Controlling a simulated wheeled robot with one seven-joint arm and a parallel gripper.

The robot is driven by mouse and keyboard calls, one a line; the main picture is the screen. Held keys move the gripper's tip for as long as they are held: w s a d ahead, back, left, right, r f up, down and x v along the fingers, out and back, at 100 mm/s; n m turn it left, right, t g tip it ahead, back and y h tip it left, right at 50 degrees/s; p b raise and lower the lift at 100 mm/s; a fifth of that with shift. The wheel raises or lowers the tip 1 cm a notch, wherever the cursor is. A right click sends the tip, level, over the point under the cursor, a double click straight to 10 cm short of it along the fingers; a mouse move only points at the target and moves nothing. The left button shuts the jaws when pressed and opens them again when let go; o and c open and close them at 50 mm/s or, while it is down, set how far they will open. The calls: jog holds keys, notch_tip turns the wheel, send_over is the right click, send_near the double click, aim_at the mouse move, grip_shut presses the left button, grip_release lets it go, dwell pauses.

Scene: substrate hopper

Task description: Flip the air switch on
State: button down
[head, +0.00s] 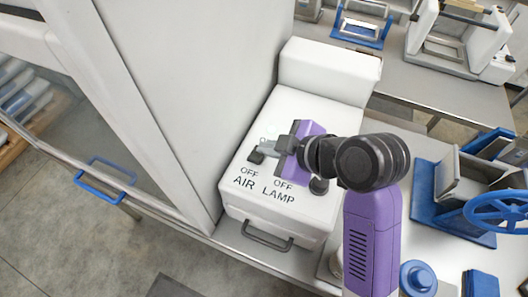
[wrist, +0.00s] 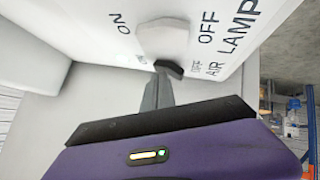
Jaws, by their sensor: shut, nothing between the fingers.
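The white control box (head: 285,105) has two dark switches on its sloped top. The air switch (head: 256,157) is on the left, its dark lever on the side near the OFF label above AIR. In the wrist view, my shut fingers (wrist: 158,88) reach up to a dark lever (wrist: 169,68) on a white base. Whether they touch it I cannot tell.
A tall white cabinet wall (head: 190,90) rises close on the left of the box. A handle (head: 267,236) sits on the box's front. On the right, a blue-framed device (head: 440,205) with a blue handwheel (head: 500,211) stands on the bench.

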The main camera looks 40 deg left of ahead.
jog(key=shift+w+f, duration=0.15)
jog(key=shift+w, duration=0.35)
jog(key=shift+s+d+r+p, duration=0.1)
jog(key=shift+s+p, duration=0.05)
jog(key=shift+s, duration=0.3)
jog(key=shift+s+d+r+p, duration=0.1)
jog(key=shift+s+p, duration=0.05)
jog(key=shift+s, duration=0.25)
